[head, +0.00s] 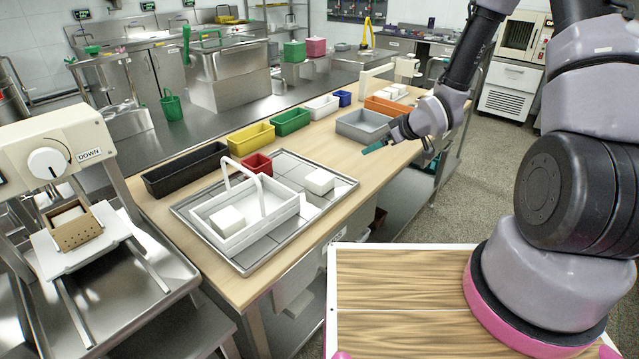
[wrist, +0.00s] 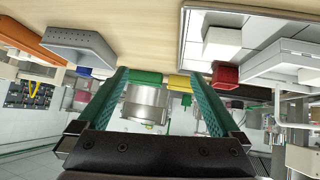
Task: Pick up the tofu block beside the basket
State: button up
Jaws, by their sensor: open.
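A white tofu block (head: 319,181) lies on the metal tray (head: 345,187), just right of the white basket (head: 288,212) with its raised handle. A second white tofu block (head: 228,221) is inside the basket. My gripper (head: 374,148) is held above the table near the grey bin, to the right of and beyond the tray, apart from both blocks. In the wrist view, its green fingers (wrist: 160,76) are spread apart with nothing between them. That view is upside down; the tofu block (wrist: 222,43) and basket (wrist: 287,58) show at upper right.
A red bin (head: 257,164) stands at the tray's back edge. Black (head: 186,170), yellow (head: 251,138), green (head: 292,121) and grey (head: 362,126) bins line the table. A press machine (head: 60,150) stands at left. Bare table lies between the tray and the grey bin.

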aim_at(323, 178)
jog(key=s+a+f+y, duration=0.1)
jog(key=a+f, duration=0.2)
jog(key=s+a+f+n+y, duration=0.1)
jog(key=s+a+f+y, duration=0.1)
jog(key=f, duration=0.1)
jog(key=s+a+f+y, duration=0.1)
jog(key=s+a+f, duration=0.1)
jog(key=a, duration=0.1)
jog(key=shift+s+a+f+t+y, duration=0.1)
jog(key=shift+a+f+t+y, duration=0.2)
jog(key=shift+f, duration=0.1)
jog(key=shift+s+a+f, duration=0.15)
jog(key=shift+a, duration=0.15)
jog(key=shift+n, duration=0.3)
jog(key=x, duration=0.5)
jog(key=shift+a, duration=0.2)
jog(key=shift+r+x, duration=0.1)
jog(key=shift+x, duration=1.25)
jog(key=shift+r+x, duration=0.15)
jog(key=shift+x, duration=1.2)
jog(key=c, duration=0.7)
